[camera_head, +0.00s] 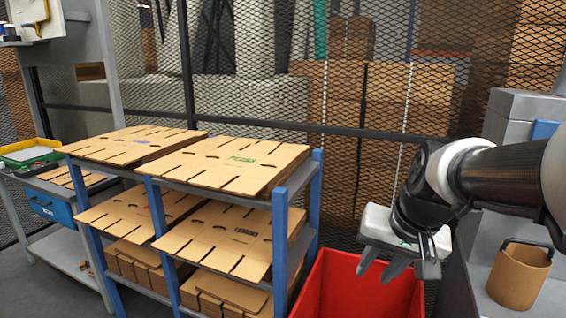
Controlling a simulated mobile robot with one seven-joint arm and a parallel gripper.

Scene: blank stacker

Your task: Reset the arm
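My gripper (382,272) is at the right of the head view, at the end of my black and white arm. It points down above the red bin (344,284). Its two grey fingers show side by side with a gap between them, and I see nothing held there. The finger tips are seen against the red of the bin.
A blue and grey rack (155,205) holds flat cardboard blanks (232,163) on several shelves, left of the bin. A mesh fence (350,140) stands behind. A grey machine (515,125) and a brown container (519,275) are at right. A workbench (70,245) is at far left.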

